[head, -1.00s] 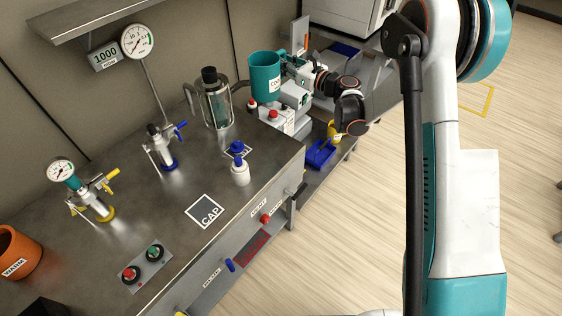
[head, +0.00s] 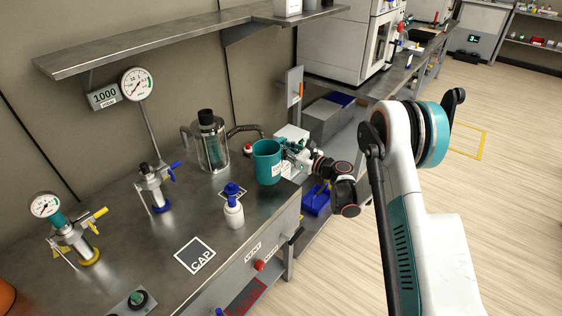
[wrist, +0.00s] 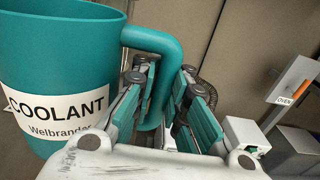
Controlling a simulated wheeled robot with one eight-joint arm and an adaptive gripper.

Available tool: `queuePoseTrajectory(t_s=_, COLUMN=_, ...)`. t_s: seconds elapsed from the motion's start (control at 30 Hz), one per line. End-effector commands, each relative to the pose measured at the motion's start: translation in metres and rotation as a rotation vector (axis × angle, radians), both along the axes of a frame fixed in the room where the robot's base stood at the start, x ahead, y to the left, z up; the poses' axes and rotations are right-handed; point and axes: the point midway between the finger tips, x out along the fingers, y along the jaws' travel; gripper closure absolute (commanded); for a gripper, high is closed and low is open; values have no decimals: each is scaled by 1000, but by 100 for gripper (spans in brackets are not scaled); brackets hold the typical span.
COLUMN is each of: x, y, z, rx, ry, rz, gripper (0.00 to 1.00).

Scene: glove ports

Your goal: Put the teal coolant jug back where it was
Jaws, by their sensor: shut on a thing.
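The teal coolant jug (head: 266,165) is upright at the right end of the steel bench, right of the glass vessel. I cannot tell whether its base touches the bench top. In the wrist view the jug (wrist: 60,60) fills the left side, with its COOLANT label facing the camera and its handle (wrist: 160,45) reaching right. My gripper (head: 286,152) is at the jug's right side. In the wrist view my gripper's fingers (wrist: 162,105) are on either side of the handle, shut on it.
A glass vessel (head: 211,145) with a black cap and hose stands left of the jug. A white bottle with a blue top (head: 233,212) stands in front. A CAP marker (head: 195,255) lies on the bench. A shelf (head: 150,45) hangs behind.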

Motion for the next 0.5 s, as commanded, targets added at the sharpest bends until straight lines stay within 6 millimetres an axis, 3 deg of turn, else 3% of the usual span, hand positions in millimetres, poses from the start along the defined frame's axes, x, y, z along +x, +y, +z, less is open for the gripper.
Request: queuePoseTrajectory(t_s=0.5, x=0, y=0, z=-47, rx=1, ry=0, rz=0, gripper=100)
